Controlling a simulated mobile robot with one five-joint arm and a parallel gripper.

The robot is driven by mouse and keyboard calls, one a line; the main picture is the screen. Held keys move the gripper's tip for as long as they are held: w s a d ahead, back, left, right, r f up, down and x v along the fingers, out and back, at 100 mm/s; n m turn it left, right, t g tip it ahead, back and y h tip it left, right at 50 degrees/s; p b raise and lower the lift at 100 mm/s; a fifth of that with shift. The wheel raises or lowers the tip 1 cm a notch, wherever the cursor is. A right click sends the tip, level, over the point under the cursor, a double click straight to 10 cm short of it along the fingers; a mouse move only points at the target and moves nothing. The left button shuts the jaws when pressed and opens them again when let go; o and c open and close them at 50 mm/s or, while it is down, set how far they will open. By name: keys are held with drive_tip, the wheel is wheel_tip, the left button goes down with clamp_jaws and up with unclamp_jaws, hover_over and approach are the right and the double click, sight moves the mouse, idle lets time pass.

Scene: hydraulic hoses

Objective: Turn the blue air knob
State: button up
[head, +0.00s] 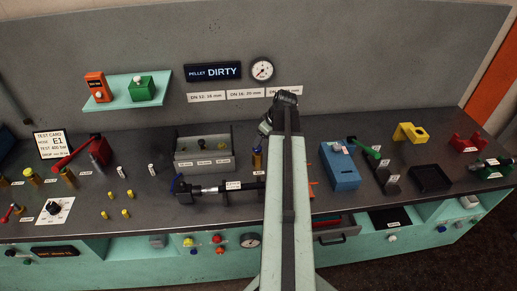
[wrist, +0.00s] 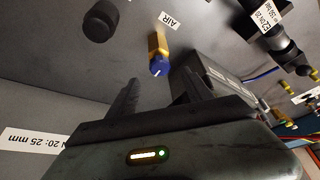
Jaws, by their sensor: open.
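The blue air knob (wrist: 159,68) sits on the end of a short brass-yellow body in the wrist view, beside an upside-down AIR label (wrist: 170,20). In the head view the knob (head: 257,150) is a small dark blue cap on a brass post on the bench, just left of my arm. My gripper (wrist: 161,88) is open, with its two dark fingers apart. In the wrist view the knob shows between and beyond the fingertips, and I see no contact. In the head view the fingers are mostly hidden by my wrist.
A grey open box (head: 204,162) stands left of the knob. A black cylinder with a hose fitting (head: 215,189) lies in front. A blue box (head: 342,172) stands right of my arm. In the wrist view a black round knob (wrist: 100,20) is at upper left.

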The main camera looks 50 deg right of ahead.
sight(259, 148)
drive_tip(key=b+x, duration=0.4)
drive_tip(key=x, duration=0.2)
drive_tip(key=shift+s, duration=0.1)
drive_tip(key=shift+r, duration=0.15)
clamp_jaws()
